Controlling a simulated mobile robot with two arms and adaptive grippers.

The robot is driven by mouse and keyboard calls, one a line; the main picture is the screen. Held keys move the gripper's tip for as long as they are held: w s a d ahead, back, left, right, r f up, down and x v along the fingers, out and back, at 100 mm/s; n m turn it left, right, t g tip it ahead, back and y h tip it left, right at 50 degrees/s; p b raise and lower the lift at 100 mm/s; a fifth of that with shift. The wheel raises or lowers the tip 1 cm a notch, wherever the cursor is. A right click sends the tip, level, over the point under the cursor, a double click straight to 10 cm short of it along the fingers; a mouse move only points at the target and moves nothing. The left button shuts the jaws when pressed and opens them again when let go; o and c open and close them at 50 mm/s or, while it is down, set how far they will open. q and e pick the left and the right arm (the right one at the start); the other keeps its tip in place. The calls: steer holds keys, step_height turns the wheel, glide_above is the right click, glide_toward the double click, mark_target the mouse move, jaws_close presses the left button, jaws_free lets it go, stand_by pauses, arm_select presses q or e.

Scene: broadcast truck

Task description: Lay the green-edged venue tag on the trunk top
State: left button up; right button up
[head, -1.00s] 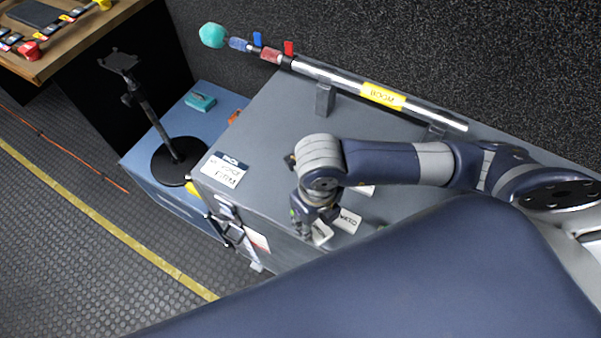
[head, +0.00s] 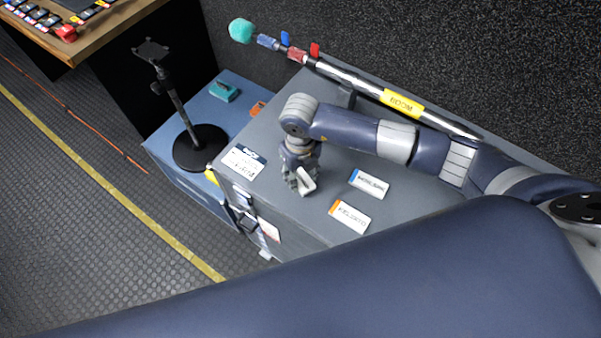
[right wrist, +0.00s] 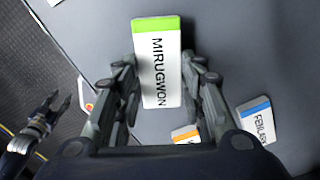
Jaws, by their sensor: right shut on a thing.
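The green-edged venue tag (right wrist: 158,70) is white with black letters reading MIRUGWON. It sits between the fingers of my right gripper (right wrist: 160,85), which is shut on it; the green edge is at its top in the right wrist view. In the head view my right gripper (head: 300,182) holds the tag (head: 307,182) over the grey trunk top (head: 290,225), right of a white label card (head: 243,163). I cannot tell whether the tag touches the surface. My left gripper (right wrist: 50,108) shows at the left of the right wrist view, apart from the trunk top, its fingers spread and empty.
A blue-edged tag (head: 369,183) and an orange-edged tag (head: 350,216) lie on the trunk top to the right. A boom pole (head: 355,85) rests on supports along the back. A black stand (head: 200,148) is on the lower blue case (head: 165,140) at left.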

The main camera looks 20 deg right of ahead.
steer(key=shift+f, duration=0.55)
steer(key=shift+f, duration=0.1)
steer(key=o, duration=1)
steer(key=shift+c, duration=0.2)
